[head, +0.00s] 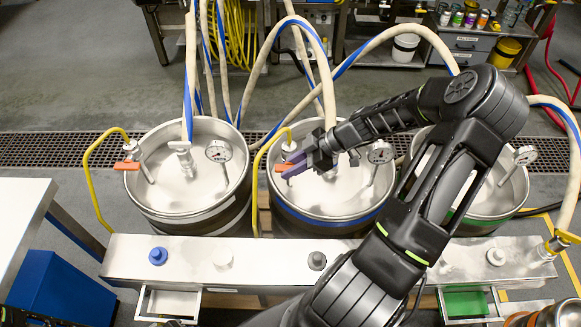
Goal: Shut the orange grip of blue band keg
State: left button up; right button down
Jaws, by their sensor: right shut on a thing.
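The blue band keg (308,223) is the middle one of three steel kegs, with a blue stripe around its upper side. Its orange grip (282,168) sits on a small valve at the left of the lid, below a thin yellow hose. My right gripper (292,166) reaches in from the right over the lid, its purple fingers shut on the orange grip and hiding part of it. How far the grip is turned is hard to tell. My left gripper is not in view.
A gauge (380,153) stands at the right of the same lid, beneath my right arm. The left keg (190,215) has its own orange grip (127,166). A steel bench (195,262) with knobs runs in front, and thick hoses (262,65) loop overhead.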

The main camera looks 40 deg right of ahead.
jog(key=c, duration=1.5)
grip_release()
jog(key=v, duration=0.7)
jog(key=shift+s+d+r+b, duration=0.1)
jog(key=shift+d+r+b, duration=0.15)
jog(key=shift+d+b, duration=0.1)
jog(key=shift+a, duration=0.1)
